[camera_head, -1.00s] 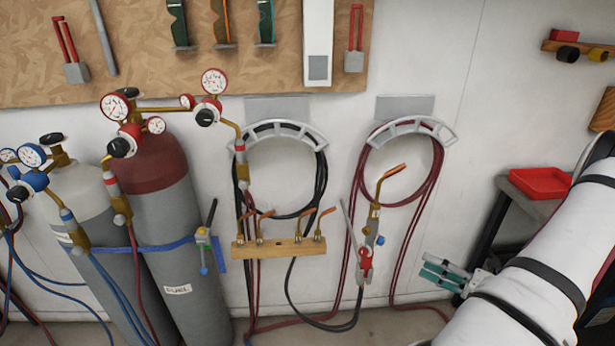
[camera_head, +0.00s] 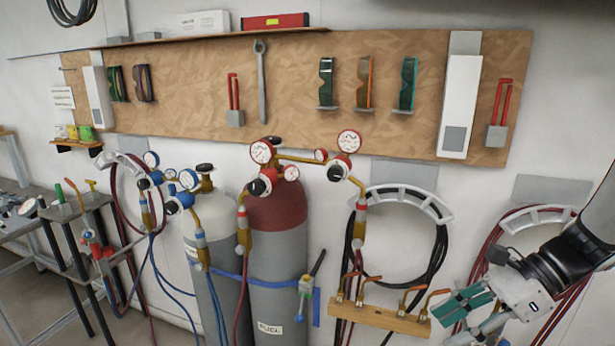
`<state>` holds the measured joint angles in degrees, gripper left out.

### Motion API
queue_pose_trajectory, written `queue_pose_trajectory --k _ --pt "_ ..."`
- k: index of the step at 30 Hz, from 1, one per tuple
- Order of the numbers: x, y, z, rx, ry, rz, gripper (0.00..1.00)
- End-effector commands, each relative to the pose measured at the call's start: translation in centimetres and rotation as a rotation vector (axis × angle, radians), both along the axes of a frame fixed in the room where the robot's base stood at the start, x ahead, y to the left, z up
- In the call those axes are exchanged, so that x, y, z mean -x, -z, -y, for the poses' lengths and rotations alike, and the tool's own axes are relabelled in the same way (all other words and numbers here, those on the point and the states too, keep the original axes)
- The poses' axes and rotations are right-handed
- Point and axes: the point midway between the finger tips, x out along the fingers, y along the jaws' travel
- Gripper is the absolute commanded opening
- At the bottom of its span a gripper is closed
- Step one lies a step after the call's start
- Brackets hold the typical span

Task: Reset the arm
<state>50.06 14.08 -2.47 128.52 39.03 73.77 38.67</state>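My gripper (camera_head: 470,305) is at the lower right of the head view, at the end of my arm. Its teal finger pads point left, toward the wooden tip holder. The pads lie close together, and from this angle I cannot tell whether there is a gap between them. I see nothing held in it. It overlaps the dark red hose coil (camera_head: 535,222) on the wall, and part of that coil is hidden behind my arm.
A wooden holder with torch tips (camera_head: 395,318) is just left of my gripper. A black hose coil (camera_head: 440,250) hangs above it. The red-topped fuel cylinder (camera_head: 277,275) and a grey cylinder (camera_head: 213,240) stand further left.

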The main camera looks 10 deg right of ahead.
Motion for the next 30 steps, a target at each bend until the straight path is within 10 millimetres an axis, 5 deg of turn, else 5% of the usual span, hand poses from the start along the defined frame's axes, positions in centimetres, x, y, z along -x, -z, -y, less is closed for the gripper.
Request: queue_pose_trajectory --k 3,12,21,30 --pt "0.7 -1.9 -3.4 0.175 -0.251 0.099 0.42" --pt "3.4 -5.5 -8.8 0.574 -0.866 0.382 0.42" --pt "5.9 -9.0 -11.9 0.954 -1.437 0.706 0.42" --pt "6.9 -11.0 -12.9 1.165 -1.715 0.889 0.42"
